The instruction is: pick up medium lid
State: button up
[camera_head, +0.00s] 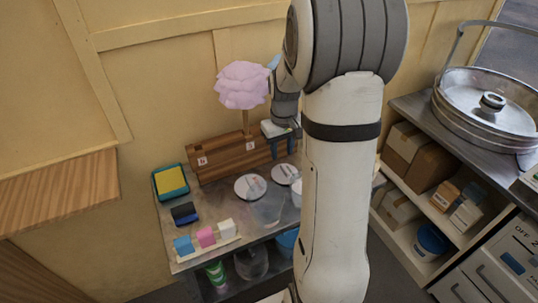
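Two round pale lids lie flat on the grey side table. The left lid (250,187) shows whole and looks larger. The right lid (285,174) lies beside it, closer to my arm. I cannot tell for sure which one is the medium lid; more may be hidden behind my arm. My gripper (283,149) points down above the right lid, in front of the wooden rack. Its two dark fingers look apart, with nothing seen between them. It appears clear of the lids.
Pink cotton candy (242,86) stands in the wooden rack (218,158) behind the lids. A clear container (268,211) stands in front. Coloured blocks (206,237) and a yellow-teal tray (171,182) are left. A metal pan (489,103) stands right. My arm hides the table's right part.

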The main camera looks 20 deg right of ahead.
aim_at(285, 169)
jog(key=shift+w+d+f, duration=0.55)
jog(key=shift+d+f, duration=0.2)
jog(key=shift+d, duration=0.05)
jog(key=f, duration=0.4)
jog(key=f+p, duration=0.1)
jog(key=f, duration=0.2)
jog(key=shift+d+f, duration=0.2)
jog(key=shift+f, duration=0.2)
grip_shut()
